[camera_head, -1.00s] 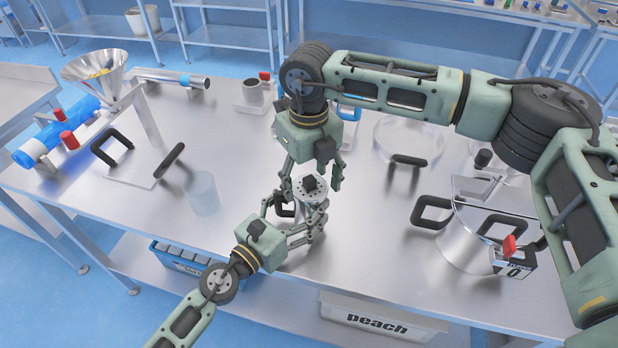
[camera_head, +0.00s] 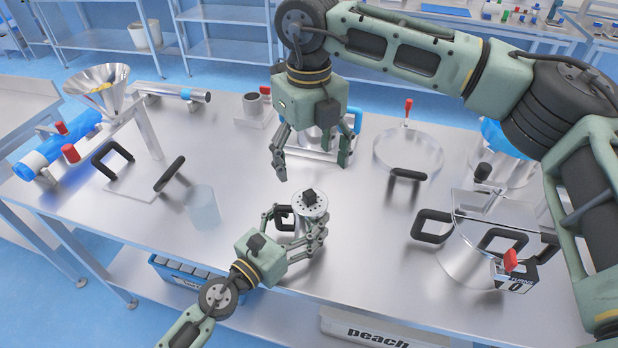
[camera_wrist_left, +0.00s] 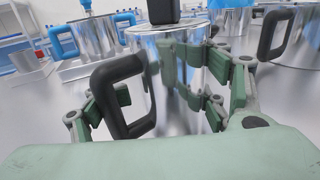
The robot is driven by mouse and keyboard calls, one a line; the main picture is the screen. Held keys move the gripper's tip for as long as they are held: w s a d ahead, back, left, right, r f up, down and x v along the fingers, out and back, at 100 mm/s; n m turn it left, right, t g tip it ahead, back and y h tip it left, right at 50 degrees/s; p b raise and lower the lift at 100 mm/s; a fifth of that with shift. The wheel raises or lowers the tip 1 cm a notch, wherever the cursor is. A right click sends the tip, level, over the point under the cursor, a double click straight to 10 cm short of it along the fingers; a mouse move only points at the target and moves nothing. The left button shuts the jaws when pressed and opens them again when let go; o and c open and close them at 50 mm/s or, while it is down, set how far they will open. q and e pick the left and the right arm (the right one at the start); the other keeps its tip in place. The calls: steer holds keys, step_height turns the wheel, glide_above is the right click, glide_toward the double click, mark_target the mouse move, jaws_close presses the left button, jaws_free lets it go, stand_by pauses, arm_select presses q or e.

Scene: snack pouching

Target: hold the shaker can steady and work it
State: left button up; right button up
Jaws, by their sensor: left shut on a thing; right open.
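The shaker can (camera_head: 311,208) is a small metal cylinder with a perforated lid, a black knob on top and a black side handle. It stands upright at the front middle of the table in the head view. My left gripper (camera_head: 297,228) is shut around its body from the front left. In the left wrist view the can (camera_wrist_left: 160,75) fills the middle, its black handle (camera_wrist_left: 118,95) between the fingers. My right gripper (camera_head: 313,172) is open and empty, above and behind the can, clear of its lid. Whether the can touches the table is hard to tell.
A large lidded pot (camera_head: 470,255) with black handles stands at the right. A pot with a blue handle (camera_head: 357,120) is partly hidden behind my right gripper. A clear cup (camera_head: 203,208) and a funnel stand (camera_head: 98,85) are at the left. Table between cup and can is clear.

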step_height(320, 180, up, 2)
steer(key=shift+r, duration=0.2)
arm_select(q)
steer(key=o, duration=1.9)
steer(key=v, duration=1.2)
steer(key=shift+a, duration=0.1)
